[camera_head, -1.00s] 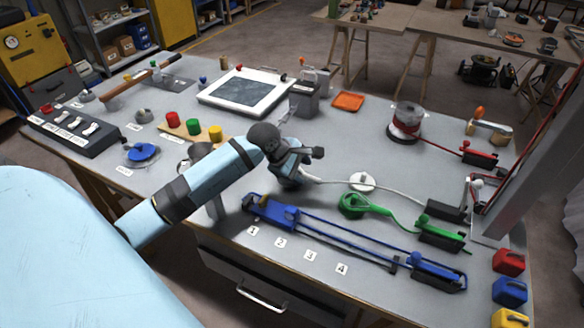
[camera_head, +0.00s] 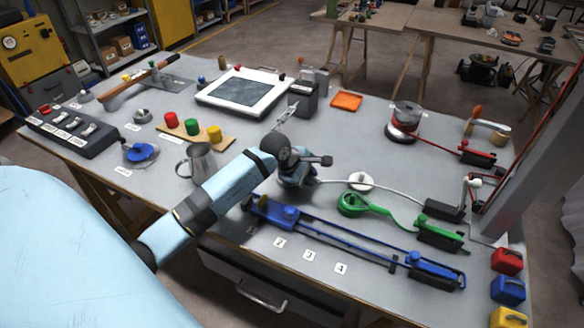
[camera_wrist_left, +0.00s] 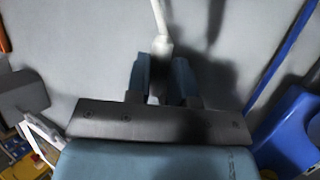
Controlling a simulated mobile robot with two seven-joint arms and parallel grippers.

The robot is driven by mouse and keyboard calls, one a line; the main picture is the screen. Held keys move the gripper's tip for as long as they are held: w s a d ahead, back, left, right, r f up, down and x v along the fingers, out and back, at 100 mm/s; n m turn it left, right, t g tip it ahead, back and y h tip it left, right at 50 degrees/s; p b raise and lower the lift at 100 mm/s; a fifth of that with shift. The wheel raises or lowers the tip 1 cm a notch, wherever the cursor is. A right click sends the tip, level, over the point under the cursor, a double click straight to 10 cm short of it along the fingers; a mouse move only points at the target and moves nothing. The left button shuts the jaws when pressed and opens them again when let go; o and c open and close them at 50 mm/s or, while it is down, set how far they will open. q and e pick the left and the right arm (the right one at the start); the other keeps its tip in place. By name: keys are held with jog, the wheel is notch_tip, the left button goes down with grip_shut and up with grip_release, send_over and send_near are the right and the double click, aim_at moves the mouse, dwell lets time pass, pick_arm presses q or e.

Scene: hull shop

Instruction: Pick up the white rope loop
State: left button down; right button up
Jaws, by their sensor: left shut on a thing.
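The white rope (camera_head: 400,192) runs from my left gripper (camera_head: 308,182) rightward over the bench to a black block (camera_head: 445,208). The gripper hides most of the held end in the head view. My right gripper is not in view.
A green loop (camera_head: 352,203) lies right of my left gripper, and a blue strap set (camera_head: 330,233) lies in front. A steel mug (camera_head: 198,162) stands left of my forearm. A black box (camera_head: 303,98) and framed panel (camera_head: 243,92) are behind. A grey post (camera_head: 535,130) rises at right.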

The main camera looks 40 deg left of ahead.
pick_arm(q)
jog(key=shift+r, duration=0.6)
notch_tip(320, 180, up, 19)
jog(key=shift+f, duration=0.1)
dwell(0.7)
